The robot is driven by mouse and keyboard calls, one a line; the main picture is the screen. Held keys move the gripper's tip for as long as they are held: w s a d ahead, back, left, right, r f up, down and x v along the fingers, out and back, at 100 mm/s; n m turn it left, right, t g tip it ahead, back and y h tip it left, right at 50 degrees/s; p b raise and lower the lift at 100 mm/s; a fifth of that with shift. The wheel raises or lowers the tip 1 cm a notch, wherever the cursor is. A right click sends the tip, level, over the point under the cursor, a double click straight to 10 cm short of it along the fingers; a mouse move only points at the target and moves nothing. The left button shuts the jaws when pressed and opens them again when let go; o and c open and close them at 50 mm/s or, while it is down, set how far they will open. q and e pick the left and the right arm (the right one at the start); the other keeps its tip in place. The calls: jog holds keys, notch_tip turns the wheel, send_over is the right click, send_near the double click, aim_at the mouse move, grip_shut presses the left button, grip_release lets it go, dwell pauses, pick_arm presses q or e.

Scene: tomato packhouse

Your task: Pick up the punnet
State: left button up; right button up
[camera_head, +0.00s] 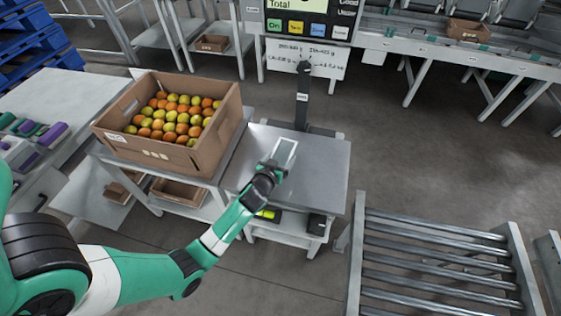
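My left gripper (278,162) reaches in from the lower left and is over the steel scale table (325,165). A small pale, light-edged rectangular shape (286,151) shows at its tip. I cannot tell whether this is the punnet or the gripper's own fingers, nor whether the fingers are open or shut. No other punnet can be made out on the table. My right gripper is not in view.
A post (302,95) rises at the table's back, below a display screen (313,10). A roller conveyor (440,262) lies at lower right. The table's right part is bare.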

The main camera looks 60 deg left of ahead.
aim_at(280, 164)
pick_arm(q)
jog(key=c, duration=0.3)
jog(key=shift+r, duration=0.2)
notch_tip(280, 164, up, 4)
jog(key=p, duration=0.3)
jog(key=shift+s+f, duration=0.1)
jog(key=s+d+r+p, duration=0.7)
jog(key=s+r, duration=0.1)
jog(key=s, duration=0.4)
jog(key=shift+d+r, duration=0.2)
jog(key=shift+r, duration=0.2)
jog(key=shift+w, duration=0.1)
